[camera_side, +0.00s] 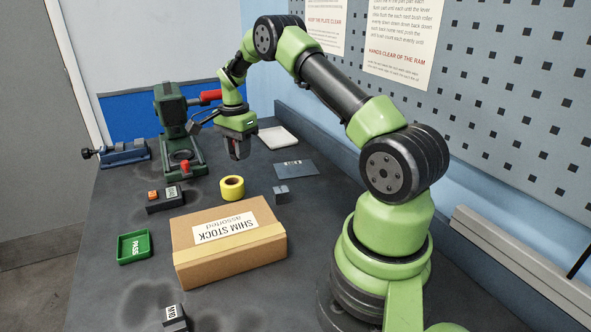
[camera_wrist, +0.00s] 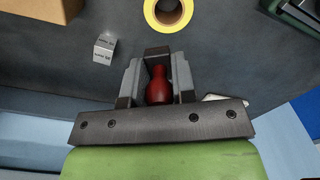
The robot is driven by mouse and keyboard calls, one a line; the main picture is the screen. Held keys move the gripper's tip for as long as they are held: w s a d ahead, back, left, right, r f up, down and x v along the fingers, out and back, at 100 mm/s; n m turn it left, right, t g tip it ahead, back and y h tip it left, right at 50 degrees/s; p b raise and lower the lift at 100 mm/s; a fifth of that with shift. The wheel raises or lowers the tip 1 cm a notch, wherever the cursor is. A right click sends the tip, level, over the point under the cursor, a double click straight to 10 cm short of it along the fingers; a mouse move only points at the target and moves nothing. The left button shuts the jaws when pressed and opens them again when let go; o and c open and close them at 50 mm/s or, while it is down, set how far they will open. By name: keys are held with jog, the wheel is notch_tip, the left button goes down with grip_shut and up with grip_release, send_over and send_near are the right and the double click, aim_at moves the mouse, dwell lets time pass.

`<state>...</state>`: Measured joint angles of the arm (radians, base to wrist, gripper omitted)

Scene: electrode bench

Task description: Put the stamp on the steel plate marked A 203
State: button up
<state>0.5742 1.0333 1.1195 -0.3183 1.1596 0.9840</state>
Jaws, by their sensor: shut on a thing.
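My gripper (camera_side: 238,148) hangs above the bench, left of and higher than a flat dark blue-grey plate (camera_side: 296,171) with a small white label, too small to read surely. In the wrist view my gripper (camera_wrist: 157,90) is shut on the stamp, whose rounded red handle (camera_wrist: 158,90) stands between the two grey fingers. A dark block shows just beyond the handle, perhaps the stamp's base. In the side view the stamp is mostly hidden by the fingers. The plate does not show in the wrist view.
A white pad (camera_side: 278,137) lies behind the plate and a small grey cube (camera_side: 281,194) in front. Yellow tape (camera_side: 232,188), a SHIM STOCK box (camera_side: 228,247), a green press (camera_side: 178,145), a labelled black block (camera_side: 166,199) and a green PASS tray (camera_side: 134,247) stand around.

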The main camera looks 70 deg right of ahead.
jog(key=s+d+m, duration=0.5)
jog(key=s+d, duration=0.4)
jog(key=d, duration=0.2)
send_over(291, 176)
jog(key=shift+m, duration=0.3)
notch_tip(291, 176, down, 6)
jog(key=shift+s+r, duration=0.1)
jog(key=shift+r, duration=0.1)
jog(key=shift+f, duration=2.1)
jog(key=shift+f, duration=0.2)
jog(key=o, duration=0.9)
jog(key=shift+r, duration=0.15)
